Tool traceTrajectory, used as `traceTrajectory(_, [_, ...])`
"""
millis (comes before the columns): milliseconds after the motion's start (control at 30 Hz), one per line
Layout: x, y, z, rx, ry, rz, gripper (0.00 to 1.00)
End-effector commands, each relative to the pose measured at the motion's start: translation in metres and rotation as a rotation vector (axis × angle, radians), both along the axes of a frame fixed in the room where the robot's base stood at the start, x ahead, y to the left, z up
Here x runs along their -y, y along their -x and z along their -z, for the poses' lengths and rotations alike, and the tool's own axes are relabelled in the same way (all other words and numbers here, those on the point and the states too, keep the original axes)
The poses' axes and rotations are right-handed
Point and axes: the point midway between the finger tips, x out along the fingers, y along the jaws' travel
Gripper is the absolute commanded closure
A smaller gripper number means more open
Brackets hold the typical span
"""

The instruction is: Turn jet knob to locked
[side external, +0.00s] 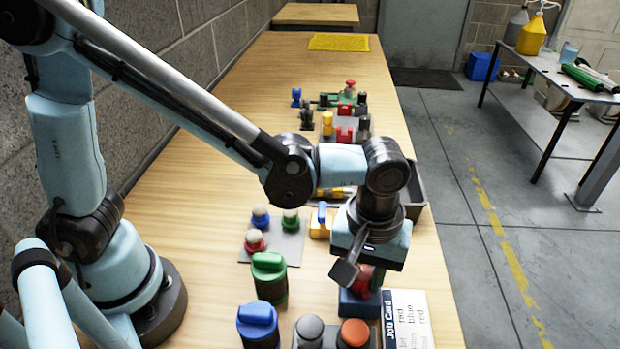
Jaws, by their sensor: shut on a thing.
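My gripper (362,273) points down near the front right of the table and is shut on a red knob (364,281). The red knob sits on a blue block (357,306) and is partly hidden by a dark finger. Its pointing direction cannot be made out. No label in this view tells me which knob is the jet knob. A white job card (408,320) with a blue edge and printed colour words lies right beside the blue block.
Green (269,277) and blue (257,324) capped canisters stand left of my gripper. Grey (309,331) and orange-topped (355,334) knobs are in front. A pad with several round knobs (287,247) and a dark tray (416,196) lie behind. The table's right edge is close.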

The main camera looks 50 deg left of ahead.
Motion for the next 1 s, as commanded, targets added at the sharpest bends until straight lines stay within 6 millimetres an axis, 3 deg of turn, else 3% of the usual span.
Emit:
traceTrajectory(267, [-0.0001, 0.0, -0.0002, 0.0, -0.001, 0.084, 0.99])
traceTrajectory(633, [-0.0002, -0.0001, -0.0003, 0.0, -0.001, 0.343, 0.99])
traceTrajectory(1000, [0.0001, 0.0002, -0.0002, 0.0, -0.001, 0.53, 0.89])
